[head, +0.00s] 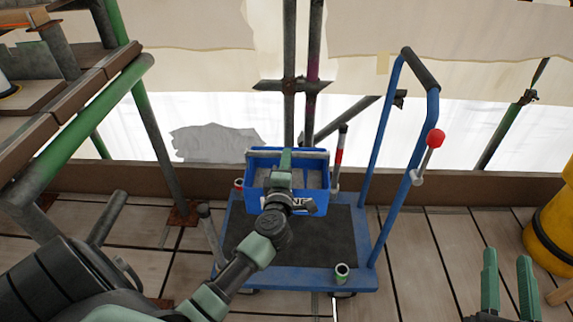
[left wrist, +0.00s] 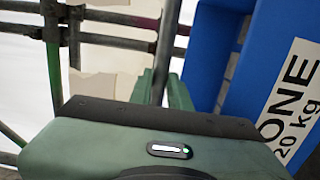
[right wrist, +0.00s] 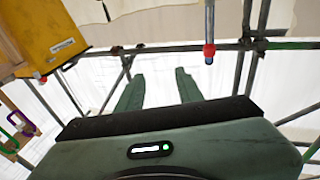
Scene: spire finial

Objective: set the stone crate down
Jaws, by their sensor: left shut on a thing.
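The stone crate (head: 262,200) is a blue open box with a grey bar handle (head: 257,156) across its top. It appears over the far part of the blue trolley (head: 300,280) with a dark deck. I cannot tell whether its base touches the deck. My left gripper (head: 286,158) is shut on the bar handle. The left wrist view shows the bar between its fingers (left wrist: 163,88) and the crate's label (left wrist: 295,95) reading "ONE 20 kg". My right gripper (head: 508,268) is open and empty at the lower right; its fingers are apart in the right wrist view (right wrist: 158,92).
A green and white can (head: 342,272) stands on the trolley's near right corner. The trolley's push handle (head: 380,130) rises on the right, with a red-knobbed lever (head: 435,140) near it. A yellow container (head: 555,230) stands far right. Scaffold poles (head: 290,60) stand behind the crate.

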